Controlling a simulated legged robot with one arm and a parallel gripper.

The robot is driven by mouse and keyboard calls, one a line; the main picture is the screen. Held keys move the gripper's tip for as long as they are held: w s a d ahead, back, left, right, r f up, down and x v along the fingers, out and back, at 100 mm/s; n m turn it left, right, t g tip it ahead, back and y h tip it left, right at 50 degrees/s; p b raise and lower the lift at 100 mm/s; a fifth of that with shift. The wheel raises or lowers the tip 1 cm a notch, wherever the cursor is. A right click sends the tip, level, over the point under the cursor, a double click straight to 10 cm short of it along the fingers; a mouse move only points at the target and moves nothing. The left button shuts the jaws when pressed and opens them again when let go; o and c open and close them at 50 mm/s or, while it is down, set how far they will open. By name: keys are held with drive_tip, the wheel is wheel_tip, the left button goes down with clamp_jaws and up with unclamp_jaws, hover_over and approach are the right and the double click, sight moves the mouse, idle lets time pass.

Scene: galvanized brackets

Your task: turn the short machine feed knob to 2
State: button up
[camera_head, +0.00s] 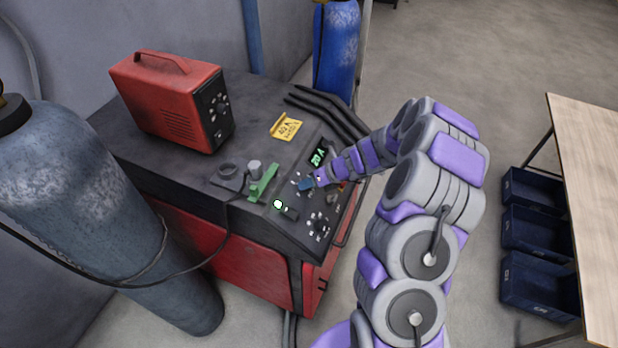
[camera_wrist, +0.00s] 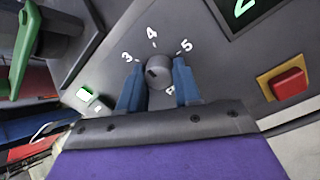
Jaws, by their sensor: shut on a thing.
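The feed knob (camera_wrist: 159,73) is a round grey knob on the dark sloped panel (camera_head: 285,235) of the low black and red machine. In the wrist view, the numerals 3, 4 and 5 arc above it; another mark at its lower right is partly covered. My gripper (camera_head: 307,184) is at the panel, and in the wrist view its two blue fingers (camera_wrist: 159,84) are shut on the knob from both sides. The knob's pointer cannot be read clearly, and its lower part is hidden by my gripper.
A second dial (camera_head: 319,222) sits nearer the panel's front edge. A green lit display (camera_head: 319,156), a red button (camera_wrist: 290,84) and a green bracket (camera_head: 263,184) are close by. A red box unit (camera_head: 172,100) stands on top. A grey gas cylinder (camera_head: 85,190) is at left.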

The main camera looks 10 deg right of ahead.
drive_tip(key=n, duration=0.4)
drive_tip(key=shift+w+r+n, duration=0.15)
drive_tip(key=shift+w+n, duration=0.05)
drive_tip(key=shift+n, duration=0.2)
drive_tip(key=n, duration=0.3)
drive_tip(key=shift+n+g, duration=0.3)
drive_tip(key=shift+n, duration=0.1)
drive_tip(key=n+b, duration=0.3)
drive_tip(key=n, duration=0.2)
drive_tip(key=shift+w, duration=0.1)
drive_tip(key=shift+r+n+h+b, duration=0.15)
drive_tip(key=shift+n+h+b, duration=0.25)
drive_tip(key=shift+n+b, duration=1.2)
drive_tip(key=shift+n+p, duration=0.5)
drive_tip(key=shift+n, duration=0.1)
drive_tip(key=o, duration=1)
drive_tip(key=shift+d+g, duration=0.15)
drive_tip(key=shift+g, duration=0.15)
drive_tip(key=shift+o, duration=0.2)
